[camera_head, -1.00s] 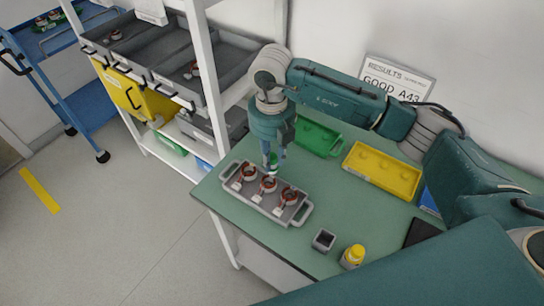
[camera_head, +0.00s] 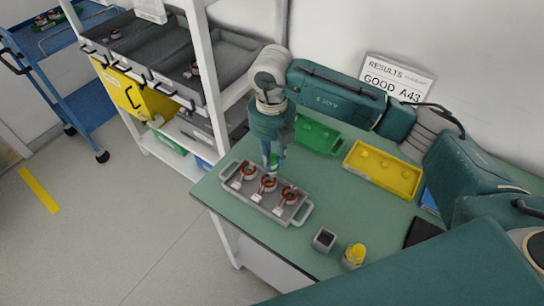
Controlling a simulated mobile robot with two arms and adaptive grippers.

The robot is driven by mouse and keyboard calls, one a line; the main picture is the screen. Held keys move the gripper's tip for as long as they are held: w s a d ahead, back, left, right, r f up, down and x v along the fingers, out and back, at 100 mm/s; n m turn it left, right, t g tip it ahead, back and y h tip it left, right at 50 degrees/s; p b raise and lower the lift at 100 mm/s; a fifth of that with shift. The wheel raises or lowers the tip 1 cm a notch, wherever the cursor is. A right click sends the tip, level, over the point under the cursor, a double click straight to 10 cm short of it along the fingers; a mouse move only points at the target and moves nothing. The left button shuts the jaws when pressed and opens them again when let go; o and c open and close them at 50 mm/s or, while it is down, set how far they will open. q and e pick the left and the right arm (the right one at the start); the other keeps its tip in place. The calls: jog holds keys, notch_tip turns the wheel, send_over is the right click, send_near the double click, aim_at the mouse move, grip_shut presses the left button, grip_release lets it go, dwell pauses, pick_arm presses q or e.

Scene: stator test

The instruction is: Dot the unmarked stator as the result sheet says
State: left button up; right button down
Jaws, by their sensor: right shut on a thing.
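A grey tray (camera_head: 249,201) with end handles lies on the green table and holds three stators with copper-red rings: the left one (camera_head: 246,173), the middle one (camera_head: 268,184) and the right one (camera_head: 289,195). Each has a white tag-like part at its front. Any dots on them are too small to tell. My right gripper (camera_head: 274,158) points down just behind the middle stator, shut on a small green thing, perhaps a marker, mostly hidden by the fingers. The result sheet (camera_head: 396,80) stands at the back and reads "RESULTS" and "GOOD A43". My left gripper is out of view.
A green tray (camera_head: 318,138) and a yellow tray (camera_head: 382,170) lie behind on the table (camera_head: 350,215). A dark square cup (camera_head: 324,239) and a yellow-capped bottle (camera_head: 354,255) stand near the front edge. A shelf rack (camera_head: 212,75) with grey bins stands at left.

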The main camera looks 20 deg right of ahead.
jog(key=shift+f, duration=0.35)
jog(key=shift+r, duration=0.2)
jog(key=shift+r, duration=0.55)
jog(key=shift+r+p, duration=1.45)
jog(key=shift+r, duration=0.9)
